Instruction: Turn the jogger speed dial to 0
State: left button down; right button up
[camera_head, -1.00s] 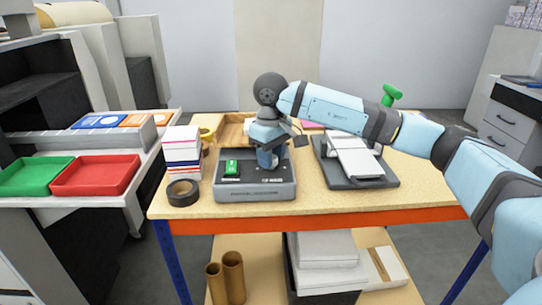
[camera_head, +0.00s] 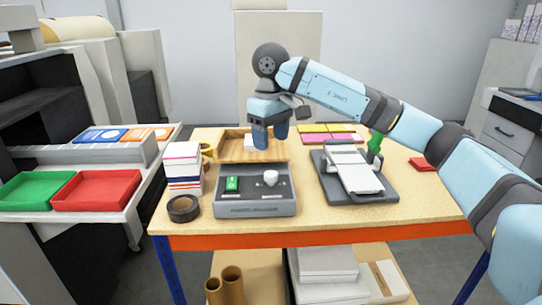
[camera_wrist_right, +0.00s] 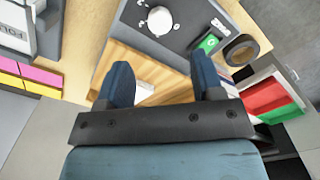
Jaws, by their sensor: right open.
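The jogger (camera_head: 256,208) is a grey box at the front of the table, left of centre. Its speed dial (camera_head: 271,177) is a white knob on the right of the dark top panel, beside a green switch (camera_head: 232,184). The dial also shows in the right wrist view (camera_wrist_right: 159,21), with small marks around it that I cannot read clearly. My right gripper (camera_head: 270,137) is above and behind the jogger, over a wooden tray, pointing down. It is open and empty, its fingers (camera_wrist_right: 157,85) apart from the dial. My left gripper is not in view.
The wooden tray (camera_head: 236,153) lies behind the jogger. Bare tabletop (camera_head: 425,200) lies at the front right.

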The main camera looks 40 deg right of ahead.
notch_tip(320, 180, up, 4)
dwell(0.6)
